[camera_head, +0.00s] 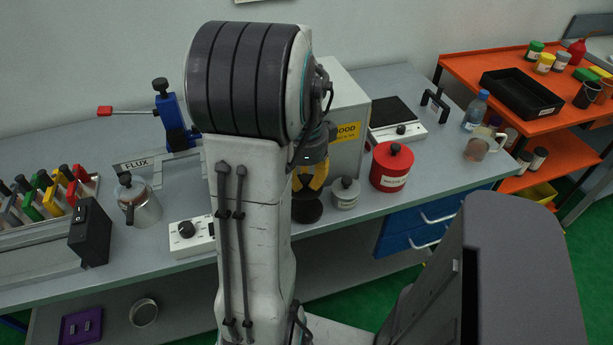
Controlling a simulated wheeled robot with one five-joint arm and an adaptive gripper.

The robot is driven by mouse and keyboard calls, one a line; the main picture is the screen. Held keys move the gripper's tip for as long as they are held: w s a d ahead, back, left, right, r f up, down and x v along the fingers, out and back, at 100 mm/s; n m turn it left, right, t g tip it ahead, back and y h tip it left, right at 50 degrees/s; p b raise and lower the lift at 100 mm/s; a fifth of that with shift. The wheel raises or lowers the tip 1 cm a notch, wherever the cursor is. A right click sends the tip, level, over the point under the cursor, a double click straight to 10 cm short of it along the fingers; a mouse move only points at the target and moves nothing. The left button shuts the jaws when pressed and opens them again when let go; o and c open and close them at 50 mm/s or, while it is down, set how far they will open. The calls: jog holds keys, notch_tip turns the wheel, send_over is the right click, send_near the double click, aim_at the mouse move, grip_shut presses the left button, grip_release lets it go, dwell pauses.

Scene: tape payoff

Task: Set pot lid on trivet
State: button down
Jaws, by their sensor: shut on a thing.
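My gripper (309,189) has yellow fingers and is above the grey bench, right of my large white arm link. It is shut on the pot lid (306,209), a dark round disc directly under the fingertips. The fingers hide the lid's top, and the gap between disc and bench is hard to judge. I cannot make out a separate trivet; it may be hidden under the disc or behind my arm.
A small grey lidded pot (345,194) and a red lidded pot (391,168) stand close to the right of the gripper. A beige box (346,125) is behind it. A white appliance with a knob (190,236) is partly hidden by my arm.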

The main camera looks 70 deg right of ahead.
aim_at(306, 207)
jog(key=shift+f+b, duration=2.55)
jog(key=shift+f, duration=0.55)
jog(key=shift+f+b, duration=0.4)
jog(key=shift+f, duration=0.05)
jog(key=shift+c, duration=2)
grip_release()
jog(key=shift+r, duration=0.1)
jog(key=shift+d+r, duration=0.15)
jog(key=shift+r+p, duration=0.15)
jog(key=shift+p, duration=0.15)
jog(key=shift+r+p, duration=2.75)
jog(key=shift+r, duration=0.55)
jog(key=shift+r, duration=0.1)
